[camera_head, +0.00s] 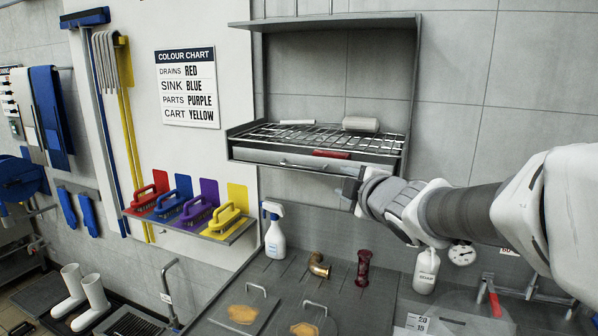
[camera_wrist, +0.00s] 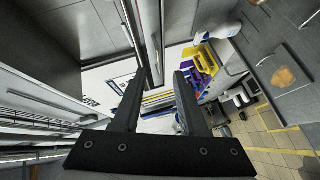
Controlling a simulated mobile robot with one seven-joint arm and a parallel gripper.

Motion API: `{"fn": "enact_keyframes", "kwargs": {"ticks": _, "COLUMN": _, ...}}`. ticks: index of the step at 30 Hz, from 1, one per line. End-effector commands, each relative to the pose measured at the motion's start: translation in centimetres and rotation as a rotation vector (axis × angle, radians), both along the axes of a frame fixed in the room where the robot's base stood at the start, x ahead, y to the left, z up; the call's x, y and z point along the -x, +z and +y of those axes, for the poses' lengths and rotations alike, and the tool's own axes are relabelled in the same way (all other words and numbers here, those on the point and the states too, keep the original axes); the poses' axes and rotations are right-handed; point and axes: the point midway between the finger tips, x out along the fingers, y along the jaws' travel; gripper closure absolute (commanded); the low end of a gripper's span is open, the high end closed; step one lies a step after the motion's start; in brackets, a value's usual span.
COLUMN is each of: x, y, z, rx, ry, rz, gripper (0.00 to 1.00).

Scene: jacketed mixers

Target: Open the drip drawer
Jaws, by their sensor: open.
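The drip drawer (camera_head: 300,162) is a shallow grey metal front under the wire rack of the wall-mounted unit. It looks pushed in, level with the unit's front. A small light spot shows on its front left of centre; I cannot tell whether it is a handle. My gripper (camera_head: 350,187) is just below and in front of the unit's right end. In the wrist view my gripper (camera_wrist: 158,78) has its two dark fingers apart with nothing held between them. A long grey metal edge (camera_wrist: 152,35) shows beyond the fingers; I cannot tell whether it is the drawer.
A wire rack (camera_head: 310,137) above the drawer holds rollers and a red item (camera_head: 331,153). Coloured brushes (camera_head: 200,208) stand on a shelf at left. A spray bottle (camera_head: 274,232), a brass elbow (camera_head: 319,265) and a dark red fitting (camera_head: 363,268) stand on the counter below.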

Motion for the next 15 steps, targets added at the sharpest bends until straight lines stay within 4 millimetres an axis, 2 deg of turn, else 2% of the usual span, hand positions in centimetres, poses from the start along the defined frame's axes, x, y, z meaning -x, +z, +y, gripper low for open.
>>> {"fn": "enact_keyframes", "kwargs": {"ticks": 3, "x": -1.4, "y": -0.4, "z": 2.1, "rx": 0.078, "ry": 0.116, "rz": -0.067, "gripper": 0.58}}
{"fn": "enact_keyframes", "kwargs": {"ticks": 6, "x": -1.8, "y": -0.4, "z": 3.2, "rx": 0.115, "ry": 0.174, "rz": -0.103, "gripper": 0.58}}
{"fn": "enact_keyframes", "kwargs": {"ticks": 11, "x": -2.4, "y": -0.5, "z": 3.9, "rx": 0.132, "ry": 0.202, "rz": -0.120, "gripper": 0.58}}
{"fn": "enact_keyframes", "kwargs": {"ticks": 15, "x": -3.8, "y": -0.7, "z": 4.5, "rx": 0.129, "ry": 0.202, "rz": -0.118, "gripper": 0.58}}
